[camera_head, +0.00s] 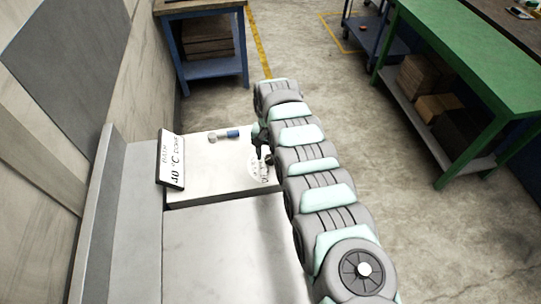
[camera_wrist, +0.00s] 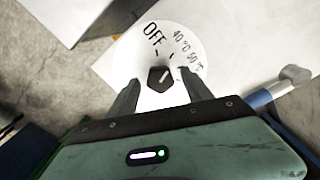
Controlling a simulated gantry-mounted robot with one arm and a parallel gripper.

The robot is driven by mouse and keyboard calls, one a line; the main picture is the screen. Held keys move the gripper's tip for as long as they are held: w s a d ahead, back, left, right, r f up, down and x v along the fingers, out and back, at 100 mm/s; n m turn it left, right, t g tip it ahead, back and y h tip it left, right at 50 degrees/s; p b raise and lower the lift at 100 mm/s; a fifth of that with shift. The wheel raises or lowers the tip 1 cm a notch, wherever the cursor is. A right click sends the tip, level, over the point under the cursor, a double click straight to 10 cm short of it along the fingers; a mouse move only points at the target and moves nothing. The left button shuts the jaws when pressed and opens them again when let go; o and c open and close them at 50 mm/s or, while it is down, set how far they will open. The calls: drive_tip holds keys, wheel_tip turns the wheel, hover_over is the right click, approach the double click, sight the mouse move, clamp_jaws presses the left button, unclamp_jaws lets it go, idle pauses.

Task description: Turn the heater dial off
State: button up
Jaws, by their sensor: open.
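The heater dial is a dark hexagonal knob (camera_wrist: 160,79) with a white pointer line, on a round white plate (camera_wrist: 150,38) marked OFF, 40 °C and 60 °C in the wrist view. The pointer slants up and right, away from OFF and toward the temperature marks; its exact setting is unclear. My gripper (camera_wrist: 159,84) is open, with one finger on each side of the knob. Contact with the knob cannot be told. In the head view, my gripper (camera_head: 262,152) is over the plate (camera_head: 258,172) at the white bench's right edge, and my arm hides part of it.
A blue and silver cylinder (camera_head: 233,133) lies toward the back. A blue table (camera_head: 208,72) and green workbench (camera_head: 470,62) stand farther off. Open floor lies right.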

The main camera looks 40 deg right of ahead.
drive_tip(key=shift+f, duration=0.1)
drive_tip(key=shift+c, duration=0.6)
clamp_jaws()
